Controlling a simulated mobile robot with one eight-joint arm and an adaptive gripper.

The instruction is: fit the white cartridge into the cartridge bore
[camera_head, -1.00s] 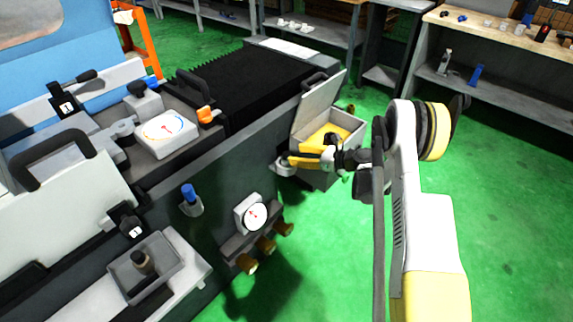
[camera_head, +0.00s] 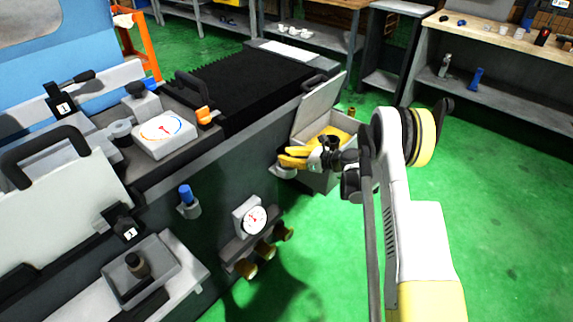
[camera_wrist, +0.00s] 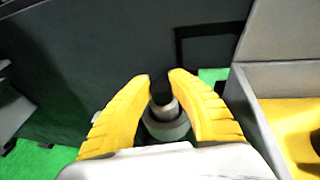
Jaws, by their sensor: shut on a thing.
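My gripper (camera_head: 283,157) has its yellow fingers beside the dark side wall of the grinder. In the wrist view the fingertips (camera_wrist: 161,80) close around a small pale cylinder with a dark top, which seems to be the white cartridge (camera_wrist: 166,108). A grey round holder (camera_wrist: 165,128), seemingly the cartridge bore, is directly below it. The holder also shows in the head view (camera_head: 283,171), just under the fingers. The fingers cover much of the cartridge, and I cannot tell whether its lower end is inside the holder or above it.
An open grey box (camera_head: 318,102) with yellow inside stands just right of the gripper. A blue-topped piece (camera_head: 186,194) sits in a holder on the same wall. A gauge (camera_head: 255,219) and brass knobs (camera_head: 265,250) are below. The green floor at right is clear.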

